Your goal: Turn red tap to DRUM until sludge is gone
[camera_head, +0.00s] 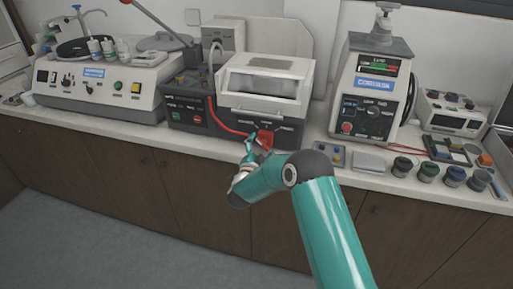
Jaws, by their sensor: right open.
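My right gripper (251,143) is at the front of the white-lidded machine (266,88), at the counter's front edge. It is open, but its fingers are small and partly hidden by my teal arm. A red part (265,137), which may be the red tap, sits on the machine's dark front just right of the fingers. I cannot tell whether they touch it, or which way it is turned. A red hose or lever (222,125) curves from the machine's left side towards the gripper. No DRUM label or sludge can be made out. My left gripper is not in view.
A grinder-like machine (97,88) with bottles stands at the left. A grey machine (372,95) with a screen stands to the right. Several dark-lidded jars (428,172) and a small white instrument (450,112) are at the far right. Brown cabinets (130,170) stand below the counter.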

